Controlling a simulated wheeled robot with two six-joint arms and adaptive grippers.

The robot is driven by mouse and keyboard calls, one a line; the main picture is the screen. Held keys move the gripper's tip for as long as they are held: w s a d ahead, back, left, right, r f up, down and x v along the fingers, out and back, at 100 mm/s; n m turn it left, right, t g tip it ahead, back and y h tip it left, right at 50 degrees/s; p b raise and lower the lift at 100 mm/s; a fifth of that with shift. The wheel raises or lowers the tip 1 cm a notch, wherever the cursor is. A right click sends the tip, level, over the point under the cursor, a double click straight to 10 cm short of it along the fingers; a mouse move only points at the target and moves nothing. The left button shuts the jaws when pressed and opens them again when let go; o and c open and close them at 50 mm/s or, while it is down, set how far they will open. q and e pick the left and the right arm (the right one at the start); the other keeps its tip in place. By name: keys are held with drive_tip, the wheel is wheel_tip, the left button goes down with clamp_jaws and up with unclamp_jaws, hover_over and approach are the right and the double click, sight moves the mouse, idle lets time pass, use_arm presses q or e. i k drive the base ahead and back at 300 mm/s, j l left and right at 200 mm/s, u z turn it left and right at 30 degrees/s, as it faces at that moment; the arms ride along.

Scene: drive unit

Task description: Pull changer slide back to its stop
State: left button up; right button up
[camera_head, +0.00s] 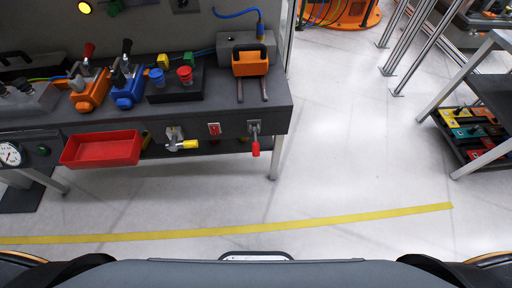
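What looks like the changer slide is an orange block (250,69) with a black handle on top. It sits on the right part of the dark bench (220,106). Two grey rails (240,92) reach from it toward the bench's front edge. The block is at the rear end of the visible rails, close to a grey housing (232,50) behind it. I cannot tell whether it touches the housing or a stop. Neither of my grippers is in view, and nothing is touching the block.
Orange (91,91) and blue (128,92) lever units and a dark box with blue and red knobs (175,84) stand left of it. A red tray (101,148) and red-handled lever (255,147) stick out in front. Floor (340,140) right is clear; a shelf (470,135) stands far right.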

sight(245, 63)
drive_tip(key=i+j+z, duration=0.1)
drive_tip(key=z, duration=0.35)
drive_tip(key=i+j+z, duration=0.25)
drive_tip(key=z, duration=0.2)
drive_tip(key=i, duration=0.05)
